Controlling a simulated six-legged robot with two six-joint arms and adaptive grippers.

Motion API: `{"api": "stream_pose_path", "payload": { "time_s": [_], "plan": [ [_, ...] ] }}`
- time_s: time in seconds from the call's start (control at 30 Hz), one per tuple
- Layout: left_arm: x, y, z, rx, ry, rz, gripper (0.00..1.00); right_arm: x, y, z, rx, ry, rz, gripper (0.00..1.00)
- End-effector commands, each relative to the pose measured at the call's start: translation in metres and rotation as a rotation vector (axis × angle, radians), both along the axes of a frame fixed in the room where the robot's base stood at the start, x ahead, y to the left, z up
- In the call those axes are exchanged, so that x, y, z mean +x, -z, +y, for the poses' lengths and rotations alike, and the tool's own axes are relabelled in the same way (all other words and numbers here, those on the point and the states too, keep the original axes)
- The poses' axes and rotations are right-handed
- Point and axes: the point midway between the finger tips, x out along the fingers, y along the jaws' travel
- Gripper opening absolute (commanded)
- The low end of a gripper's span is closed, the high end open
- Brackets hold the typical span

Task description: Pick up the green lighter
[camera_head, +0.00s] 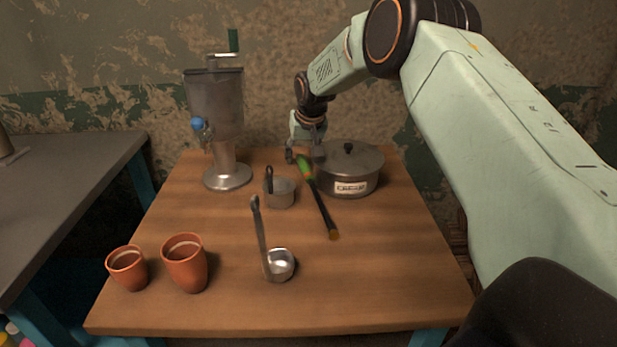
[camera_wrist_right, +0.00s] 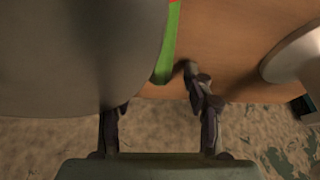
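The green lighter (camera_head: 304,168) lies on the wooden table, close to the left side of the lidded pot (camera_head: 349,176). Its green handle points to the back and its long black rod runs toward the front. My right gripper (camera_head: 304,156) is at the handle's back end, pointing down beside the pot. In the right wrist view, my right gripper (camera_wrist_right: 158,112) is open and empty, with the green lighter's handle (camera_wrist_right: 167,50) ahead between its two fingers. The left finger there is close to the pot (camera_wrist_right: 70,55). My left gripper is not in view.
A small saucepan (camera_head: 281,192) and a ladle (camera_head: 279,264) are left of the lighter. A metal dispenser (camera_head: 216,110) stands at the back left. Two clay cups (camera_head: 185,265) are at the front left. The table's right front (camera_head: 400,275) is clear.

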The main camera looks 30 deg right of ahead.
Motion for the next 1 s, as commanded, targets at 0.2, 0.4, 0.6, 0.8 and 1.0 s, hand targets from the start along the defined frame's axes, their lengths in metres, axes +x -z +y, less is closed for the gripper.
{"api": "stream_pose_path", "payload": {
  "time_s": [0.2,0.4,0.6,0.8,1.0],
  "plan": [
    [0.0000,0.0001,0.0000,0.000,0.000,0.000,0.44,-0.0015,0.0025,0.0002,0.002,0.001,0.006,0.33],
    [0.0000,0.0001,0.0000,0.000,0.000,0.000,0.44,-0.0013,0.0019,0.0003,0.001,0.001,0.005,0.16],
    [0.0000,0.0001,0.0000,0.000,0.000,0.000,0.44,-0.0011,0.0013,0.0003,0.002,0.001,0.004,0.00],
    [0.0000,0.0001,0.0000,0.000,0.000,0.000,0.44,-0.0007,0.0006,0.0002,0.001,0.001,0.002,0.00],
    [0.0000,-0.0017,0.0000,0.000,0.000,0.000,0.44,-0.0004,-0.0046,0.0002,0.001,0.001,0.001,0.00]
  ]
}}
